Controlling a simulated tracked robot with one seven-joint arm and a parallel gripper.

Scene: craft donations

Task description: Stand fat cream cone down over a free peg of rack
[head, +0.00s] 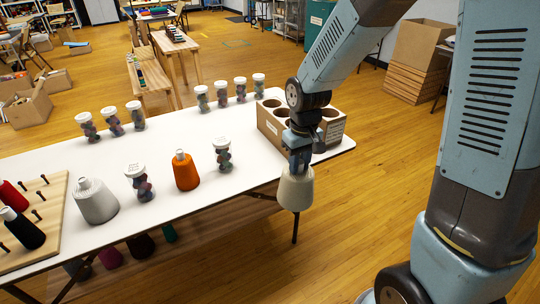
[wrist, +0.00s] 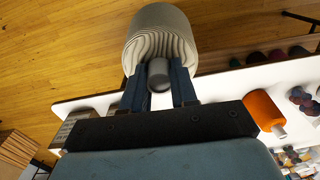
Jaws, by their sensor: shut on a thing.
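The fat cream cone (head: 296,190) hangs upright from my gripper (head: 300,157), past the table's front edge near its right end. In the wrist view the cream cone (wrist: 160,35) shows with its narrow grey tip (wrist: 158,75) between the two fingers of my gripper (wrist: 158,88), which is shut on it. The wooden rack (head: 50,215) lies at the left end of the table. It carries a red cone (head: 12,195) and a black cone (head: 20,230). Several dark pegs stand bare, such as one peg (head: 40,195).
On the white table (head: 170,160) stand a grey-white cone (head: 96,203), an orange cone (head: 186,172) and several jars (head: 138,184) between the held cone and the rack. A cardboard box with round holes (head: 268,122) stands behind my gripper.

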